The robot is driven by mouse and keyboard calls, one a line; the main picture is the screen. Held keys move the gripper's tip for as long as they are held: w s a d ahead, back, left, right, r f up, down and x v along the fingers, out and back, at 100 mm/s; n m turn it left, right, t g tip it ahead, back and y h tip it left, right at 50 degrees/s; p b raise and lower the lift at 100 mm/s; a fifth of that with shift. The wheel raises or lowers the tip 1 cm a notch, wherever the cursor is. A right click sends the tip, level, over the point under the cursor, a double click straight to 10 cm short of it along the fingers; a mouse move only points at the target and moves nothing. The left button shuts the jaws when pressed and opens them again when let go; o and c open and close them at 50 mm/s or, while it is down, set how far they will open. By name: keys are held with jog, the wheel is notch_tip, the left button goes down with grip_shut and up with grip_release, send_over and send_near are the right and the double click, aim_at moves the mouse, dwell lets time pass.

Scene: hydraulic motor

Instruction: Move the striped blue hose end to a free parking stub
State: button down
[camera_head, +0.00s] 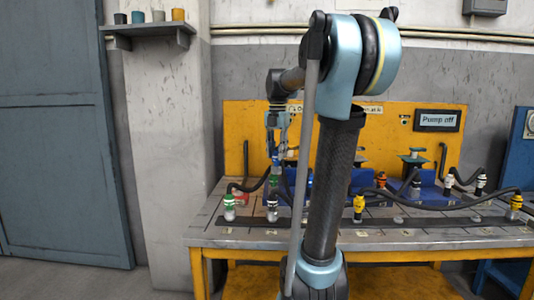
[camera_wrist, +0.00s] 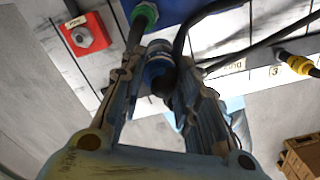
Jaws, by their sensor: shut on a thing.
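In the wrist view, my gripper (camera_wrist: 160,72) is closed around a blue hose end (camera_wrist: 158,50) with a paler band; a dark hose runs from it. The fingers cover its sides, so its full stripe pattern is hidden. In the head view, my gripper (camera_head: 277,140) points down above the left part of the bench, and the hose end there is too small to make out clearly. Low grey stubs (camera_head: 397,219) with nothing on them show along the dark strip at the front of the bench; their labels are unreadable.
A green-collared fitting (camera_head: 229,203), a white-and-black fitting (camera_head: 272,206) and yellow fittings (camera_head: 359,204) stand along the bench (camera_head: 300,240). A red block (camera_wrist: 85,36) with a hex fitting and a green hose end (camera_wrist: 145,14) are near the gripper. Black hoses cross the right side.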

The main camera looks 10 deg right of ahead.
jog(key=s+d, duration=0.6)
jog(key=d, duration=0.5)
jog(key=shift+d, duration=0.25)
jog(key=shift+s, duration=0.1)
